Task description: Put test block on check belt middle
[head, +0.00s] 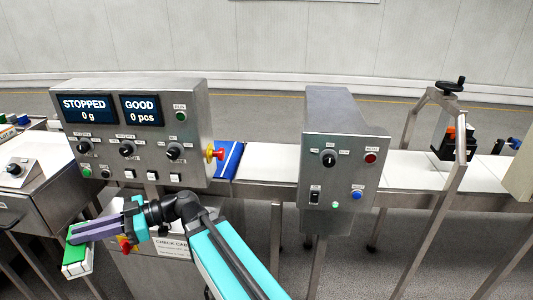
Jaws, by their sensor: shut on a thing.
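My gripper (80,233) is at the lower left, in front of the large control cabinet. It is shut on a white and green block (77,262), which I take as the test block. The block hangs at the fingertips, tilted, clear of the belts. A pale conveyor belt (270,167) runs to the right from behind the control cabinet. A blue belt section (229,158) shows just right of the cabinet. No label shows which section is the check belt, and the cabinet hides part of the line.
The control cabinet (195,120) reads STOPPED 0 g and GOOD 0 pcs, with a red and yellow knob on its side. A second metal box (345,145) straddles the belt. A frame (459,150) arches over the belt at right. A steel table (45,190) stands at left.

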